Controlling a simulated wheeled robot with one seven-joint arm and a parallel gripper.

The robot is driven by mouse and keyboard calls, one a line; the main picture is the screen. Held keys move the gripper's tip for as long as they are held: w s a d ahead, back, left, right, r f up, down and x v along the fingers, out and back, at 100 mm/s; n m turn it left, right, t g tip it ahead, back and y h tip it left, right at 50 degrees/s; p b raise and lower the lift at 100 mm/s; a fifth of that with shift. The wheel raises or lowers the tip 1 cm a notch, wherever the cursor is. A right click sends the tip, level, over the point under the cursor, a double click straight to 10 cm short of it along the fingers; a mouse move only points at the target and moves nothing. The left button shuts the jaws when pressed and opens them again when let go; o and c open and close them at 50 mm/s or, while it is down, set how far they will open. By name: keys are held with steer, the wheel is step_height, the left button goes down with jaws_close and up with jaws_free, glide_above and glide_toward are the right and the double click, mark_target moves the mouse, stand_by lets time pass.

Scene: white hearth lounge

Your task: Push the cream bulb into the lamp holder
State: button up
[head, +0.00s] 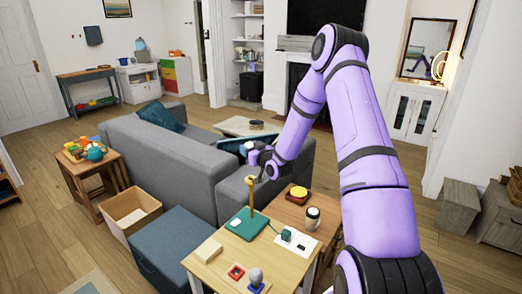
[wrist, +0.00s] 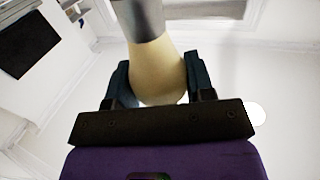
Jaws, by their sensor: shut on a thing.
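My gripper (wrist: 158,82) is shut on the cream bulb (wrist: 157,68), with one dark finger on each side of it. The bulb's rounded end faces my palm. A grey cylindrical part (wrist: 147,18) meets its far end and runs out of the top of the wrist view. I cannot tell whether this is the bulb's own base or the lamp holder. In the head view my gripper (head: 263,160) is small, near the sofa arm and above the front tables. The bulb cannot be made out there. I cannot identify the lamp holder with certainty.
A yellow post (head: 251,198) stands on a teal base (head: 241,226) on the front table (head: 213,272). The grey sofa (head: 160,150) stands behind.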

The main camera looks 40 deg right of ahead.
steer(key=shift+d, duration=0.15)
steer(key=shift+f, duration=2.9)
steer(key=shift+f, duration=1.25)
steer(key=o, duration=1.1)
steer(key=shift+c, duration=0.2)
steer(key=shift+s, duration=0.1)
steer(key=s, duration=1)
steer(key=shift+s, duration=0.35)
steer(key=shift+d, duration=0.1)
